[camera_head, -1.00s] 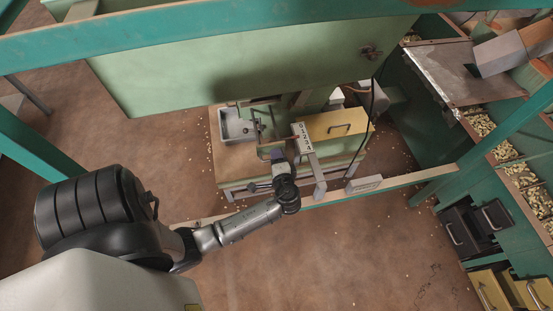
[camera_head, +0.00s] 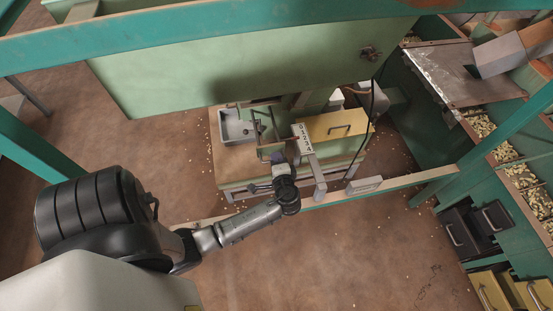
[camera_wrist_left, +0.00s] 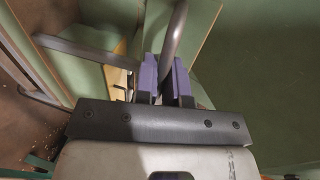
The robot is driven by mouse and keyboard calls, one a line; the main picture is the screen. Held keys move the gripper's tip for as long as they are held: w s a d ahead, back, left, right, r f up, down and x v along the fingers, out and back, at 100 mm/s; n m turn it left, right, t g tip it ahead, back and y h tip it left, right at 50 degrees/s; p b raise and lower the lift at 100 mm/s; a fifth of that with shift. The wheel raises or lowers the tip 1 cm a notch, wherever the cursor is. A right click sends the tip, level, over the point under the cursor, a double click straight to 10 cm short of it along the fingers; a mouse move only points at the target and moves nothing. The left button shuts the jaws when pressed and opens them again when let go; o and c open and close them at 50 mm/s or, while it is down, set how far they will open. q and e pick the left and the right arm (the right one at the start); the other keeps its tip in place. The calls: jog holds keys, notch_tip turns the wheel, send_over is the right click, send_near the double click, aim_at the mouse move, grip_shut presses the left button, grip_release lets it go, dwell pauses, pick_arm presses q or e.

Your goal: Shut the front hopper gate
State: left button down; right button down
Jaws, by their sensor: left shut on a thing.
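The pale green hopper body (camera_head: 240,60) spans the upper middle of the head view. A thin metal linkage with a handle bar (camera_head: 262,138) hangs under it, above the work stand. My left gripper (camera_head: 278,158) reaches up to this bar. In the left wrist view my left gripper (camera_wrist_left: 164,82) has its purple fingers shut on a grey curved bar (camera_wrist_left: 175,35), which rises between them. The gate plate itself is hidden under the hopper, so I cannot tell how far it is open. My right gripper is not in view.
A green rail (camera_head: 400,181) crosses in front. Bins of nuts (camera_head: 520,175) line the right. The floor below is mostly clear.

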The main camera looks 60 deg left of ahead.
aim_at(274, 150)
pick_arm(q)
jog(key=p+x, duration=0.1)
jog(key=x, duration=0.1)
jog(key=r+p+x, duration=0.1)
jog(key=x, duration=0.2)
jog(key=shift+a, duration=0.25)
jog(key=shift+d+f, duration=0.1)
jog(key=shift+d, duration=0.05)
jog(key=c, duration=1.6)
grip_release()
jog(key=o, duration=0.4)
jog(key=shift+a, duration=0.3)
jog(key=shift+d, duration=0.15)
